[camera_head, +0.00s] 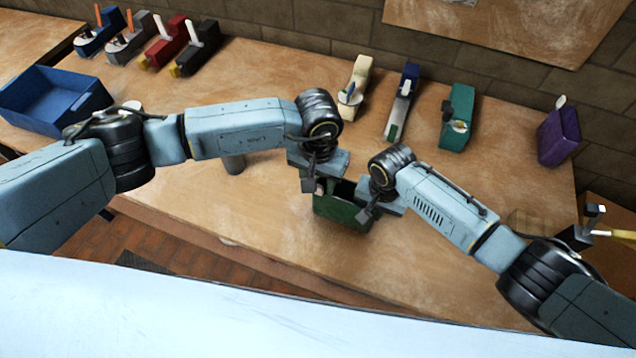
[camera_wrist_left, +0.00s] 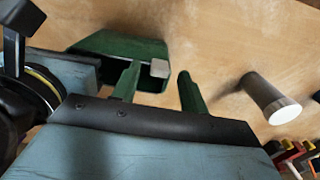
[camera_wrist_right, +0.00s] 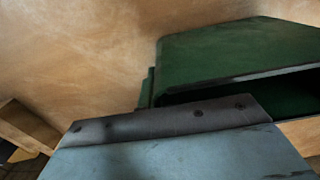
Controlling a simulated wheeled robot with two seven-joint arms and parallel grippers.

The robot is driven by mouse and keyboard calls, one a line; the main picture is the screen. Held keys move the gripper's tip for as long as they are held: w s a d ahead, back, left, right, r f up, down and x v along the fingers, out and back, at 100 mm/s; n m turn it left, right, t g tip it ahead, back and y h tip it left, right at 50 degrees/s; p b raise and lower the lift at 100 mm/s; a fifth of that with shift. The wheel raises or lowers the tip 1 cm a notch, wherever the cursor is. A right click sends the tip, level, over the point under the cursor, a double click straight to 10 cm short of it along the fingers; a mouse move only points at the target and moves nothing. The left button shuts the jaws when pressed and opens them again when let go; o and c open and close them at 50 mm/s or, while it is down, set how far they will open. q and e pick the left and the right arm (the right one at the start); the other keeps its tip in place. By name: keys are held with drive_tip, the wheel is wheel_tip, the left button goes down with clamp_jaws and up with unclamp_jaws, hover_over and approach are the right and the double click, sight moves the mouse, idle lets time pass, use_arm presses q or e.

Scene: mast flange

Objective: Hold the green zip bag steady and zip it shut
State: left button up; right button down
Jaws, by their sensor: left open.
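The green zip bag (camera_head: 340,213) stands at the table's front, between my two grippers. Its dark mouth shows open in the head view, and the bag also shows in the left wrist view (camera_wrist_left: 125,48) and close up in the right wrist view (camera_wrist_right: 235,52). A small light grey block (camera_wrist_left: 158,68), seemingly the zip pull, sits at the bag's rim. My left gripper (camera_wrist_left: 160,78) is open, and the block appears between its green fingers; contact is unclear. My right gripper (camera_head: 364,207) is at the bag's right end; its fingers are mostly hidden, so its grip is unclear.
A grey cylinder (camera_head: 233,163) stands left of the bag. A blue bin (camera_head: 55,98) is at the far left. Several coloured holders line the back, including a teal one (camera_head: 457,118) and a purple one (camera_head: 559,135). The table between bag and back row is fairly clear.

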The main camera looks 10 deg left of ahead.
use_arm(q)
drive_tip(key=shift+f, duration=1.05)
clamp_jaws()
drive_tip(key=shift+d, duration=0.1)
